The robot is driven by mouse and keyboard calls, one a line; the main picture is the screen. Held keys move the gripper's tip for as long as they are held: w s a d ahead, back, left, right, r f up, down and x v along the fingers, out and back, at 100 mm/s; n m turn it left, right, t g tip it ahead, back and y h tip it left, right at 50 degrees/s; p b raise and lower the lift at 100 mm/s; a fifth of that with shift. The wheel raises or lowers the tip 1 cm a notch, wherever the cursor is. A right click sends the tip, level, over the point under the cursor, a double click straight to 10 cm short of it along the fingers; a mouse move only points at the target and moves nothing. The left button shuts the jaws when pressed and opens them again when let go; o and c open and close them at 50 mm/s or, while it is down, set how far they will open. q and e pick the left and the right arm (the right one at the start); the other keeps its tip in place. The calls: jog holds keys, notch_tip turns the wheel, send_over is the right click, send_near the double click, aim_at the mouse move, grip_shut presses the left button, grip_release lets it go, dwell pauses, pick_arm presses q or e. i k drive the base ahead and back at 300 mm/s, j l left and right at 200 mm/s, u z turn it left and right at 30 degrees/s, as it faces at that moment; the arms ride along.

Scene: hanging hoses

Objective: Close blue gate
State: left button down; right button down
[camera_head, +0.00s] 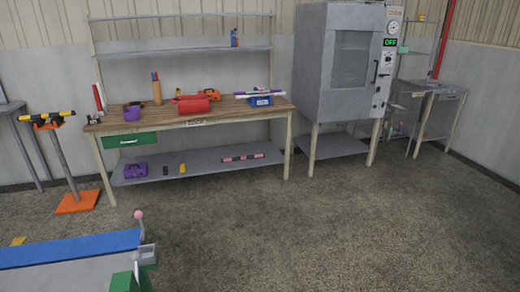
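I cannot make out a clear gate in the head view. A long blue panel (70,248) lies flat at the lower left, on top of a grey machine or bench that the picture edge cuts off. A lever with a pink knob (139,214) stands at its right end, above a green part (124,282). I cannot tell whether the blue panel is the gate. Neither of my grippers is in view.
A wooden workbench (120,123) with tools and a red canister (193,104) stands at the back wall. Right of it is a grey oven cabinet (340,62) marked OFF. An orange-based stand (77,202) is at the left. The floor (330,235) in front is clear.

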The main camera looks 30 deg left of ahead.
aim_at(34, 255)
jog(key=i+l+z, duration=0.25)
jog(key=i, duration=0.35)
jog(key=i+j+u, duration=0.1)
jog(key=i+u, duration=0.65)
jog(key=i+l+u, duration=0.1)
jog(key=u, duration=0.25)
jog(key=i+j+u, duration=0.15)
jog(key=i+u, duration=0.25)
jog(key=i, duration=0.55)
jog(key=i+l+u, duration=0.15)
jog(key=i+u, duration=0.2)
jog(key=i, duration=0.6)
jog(key=i+u, duration=0.3)
jog(key=u, duration=0.15)
jog(key=i+l+u, duration=0.1)
jog(key=i+u, duration=0.15)
jog(key=u, duration=0.2)
jog(key=i+l+u, duration=0.2)
jog(key=u, duration=0.25)
jog(key=i, duration=0.05)
